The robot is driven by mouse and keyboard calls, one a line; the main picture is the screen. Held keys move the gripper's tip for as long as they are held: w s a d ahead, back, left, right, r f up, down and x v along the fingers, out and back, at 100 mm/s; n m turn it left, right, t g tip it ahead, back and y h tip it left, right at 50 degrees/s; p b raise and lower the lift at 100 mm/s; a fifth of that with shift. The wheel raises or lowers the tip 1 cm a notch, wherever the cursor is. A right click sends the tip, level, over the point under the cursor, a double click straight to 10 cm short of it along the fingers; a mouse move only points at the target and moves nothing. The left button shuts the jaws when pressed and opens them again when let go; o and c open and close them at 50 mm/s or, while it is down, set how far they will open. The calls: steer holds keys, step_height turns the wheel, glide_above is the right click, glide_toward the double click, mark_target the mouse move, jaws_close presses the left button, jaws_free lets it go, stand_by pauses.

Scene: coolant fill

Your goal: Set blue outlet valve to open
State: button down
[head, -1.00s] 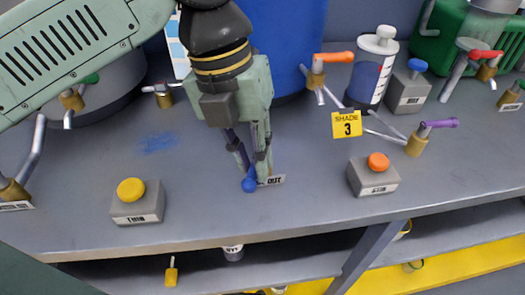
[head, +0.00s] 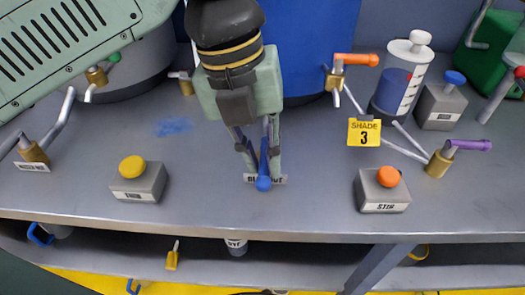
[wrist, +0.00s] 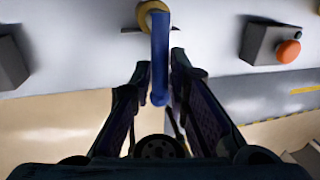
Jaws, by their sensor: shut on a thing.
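The blue outlet valve handle (head: 263,172) is near the front of the bench, in front of the blue tank. Its rounded end points toward the bench's front edge. A partly covered white label (head: 280,180) lies behind it. My gripper (head: 261,158) reaches down over the valve and is shut on the handle, one finger on each side. In the wrist view the blue handle (wrist: 160,55) runs between my fingertips (wrist: 161,75) from a brass fitting (wrist: 148,14). My gripper hides the upper valve in the head view.
A yellow-button box (head: 138,183) stands left and an orange-button STIR box (head: 382,190) right. Bare bench lies between the valve and both boxes.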

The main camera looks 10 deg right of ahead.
steer(key=shift+w+r, duration=0.1)
stand_by(0.4)
steer(key=c, duration=1.6)
jaws_free()
steer(key=shift+o, duration=0.2)
